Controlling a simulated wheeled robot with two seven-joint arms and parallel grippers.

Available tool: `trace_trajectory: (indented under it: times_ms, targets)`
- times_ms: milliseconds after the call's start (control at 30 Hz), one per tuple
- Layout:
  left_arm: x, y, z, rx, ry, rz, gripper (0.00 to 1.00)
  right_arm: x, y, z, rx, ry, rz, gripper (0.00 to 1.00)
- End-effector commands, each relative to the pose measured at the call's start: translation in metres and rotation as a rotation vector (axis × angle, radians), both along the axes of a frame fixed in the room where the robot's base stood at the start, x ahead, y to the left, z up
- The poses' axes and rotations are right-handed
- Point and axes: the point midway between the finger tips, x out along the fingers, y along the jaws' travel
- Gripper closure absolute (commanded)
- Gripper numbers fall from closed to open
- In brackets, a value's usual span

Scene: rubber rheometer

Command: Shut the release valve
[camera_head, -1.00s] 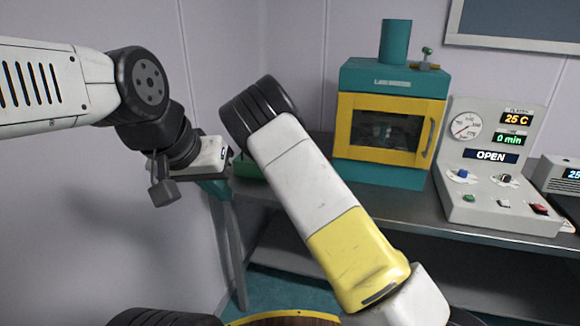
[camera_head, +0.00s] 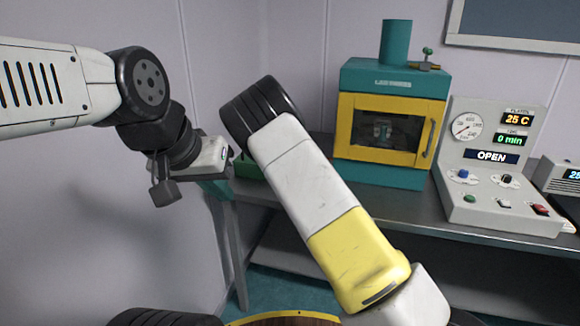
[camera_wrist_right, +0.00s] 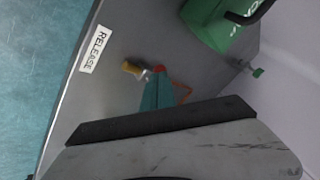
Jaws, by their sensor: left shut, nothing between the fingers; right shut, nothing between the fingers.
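In the right wrist view a white RELEASE label (camera_wrist_right: 96,48) lies on a grey surface. Beside it is a small valve fitting with a brass end (camera_wrist_right: 131,67) and a red part (camera_wrist_right: 158,69). A teal pointed piece (camera_wrist_right: 156,94) adjoins it; whether the valve is open or shut I cannot tell. My right gripper (camera_wrist_right: 165,119), a dark-edged pale block, is shut across the lower part of this view, close to the fitting; contact is unclear. It is hidden in the head view. My left gripper (camera_head: 192,174) is shut and empty at the left, near the wall.
A teal and yellow oven-like machine (camera_head: 392,80) stands on the grey bench (camera_head: 340,200), with a control panel (camera_head: 500,180) reading OPEN to its right. A green container (camera_wrist_right: 213,25) and a green knob (camera_wrist_right: 257,72) show in the wrist view. My right arm crosses the bench's front.

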Motion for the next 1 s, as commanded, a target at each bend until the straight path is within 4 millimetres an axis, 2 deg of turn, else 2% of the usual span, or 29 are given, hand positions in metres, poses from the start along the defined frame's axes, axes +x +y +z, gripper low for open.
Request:
trace_trajectory:
  times_ms: [367, 667, 1000]
  targets:
    - [0.000, 0.000, 0.000, 0.000, 0.000, 0.000, 1.00, 0.001, -0.003, 0.000, 0.000, -0.001, -0.001, 1.00]
    - [0.000, 0.000, 0.000, 0.000, 0.000, 0.000, 1.00, 0.007, -0.016, 0.000, -0.001, -0.001, -0.003, 1.00]
    - [0.000, 0.000, 0.000, 0.000, 0.000, 0.000, 1.00, 0.007, -0.015, 0.000, -0.001, -0.001, 0.000, 1.00]
